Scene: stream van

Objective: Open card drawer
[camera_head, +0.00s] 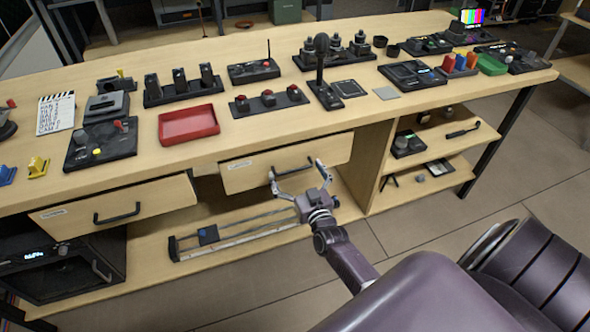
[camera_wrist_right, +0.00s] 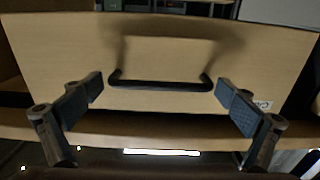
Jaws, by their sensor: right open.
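Two drawers with pale wood fronts sit under the tabletop: a left drawer (camera_head: 160,193) and a right drawer (camera_head: 240,180). Each bears a small label too small to read, so I cannot tell which is the card drawer. Both look shut. My right gripper (camera_head: 296,169) is open in front of the right drawer, with its fingers spread around the handle. In the right wrist view the black bar handle (camera_wrist_right: 160,84) lies level between the two spread fingers, apart from both pads. The left drawer has its own black handle (camera_head: 117,214). My left gripper is out of view.
The tabletop (camera_head: 375,120) above holds a red tray (camera_head: 188,124), a clapperboard (camera_head: 56,112), a microphone (camera_head: 321,60) and several control panels. Below the right drawer a slider rail (camera_head: 240,235) lies on the low shelf. Open shelves stand to the right.

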